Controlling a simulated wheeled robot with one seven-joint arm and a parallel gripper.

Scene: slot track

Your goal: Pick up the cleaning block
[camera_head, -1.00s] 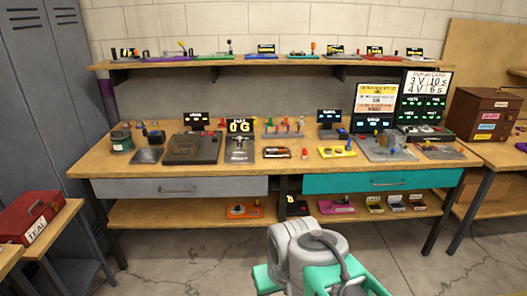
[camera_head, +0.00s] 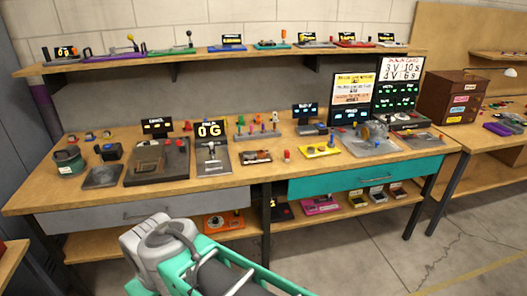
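No object is clearly identifiable to me as the cleaning block. Many small items stand on the wooden workbench (camera_head: 228,181), too small to tell apart. My arm shows at the bottom, in front of the bench, with a light grey joint and green links. My gripper itself is out of view.
Devices and two dark display boards (camera_head: 397,98) crowd the bench top. Below are a grey drawer (camera_head: 140,213), a teal drawer (camera_head: 365,178) and a lower shelf. An upper shelf (camera_head: 205,61) holds small devices. A brown chest (camera_head: 457,97) stands right. Floor is clear at lower right.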

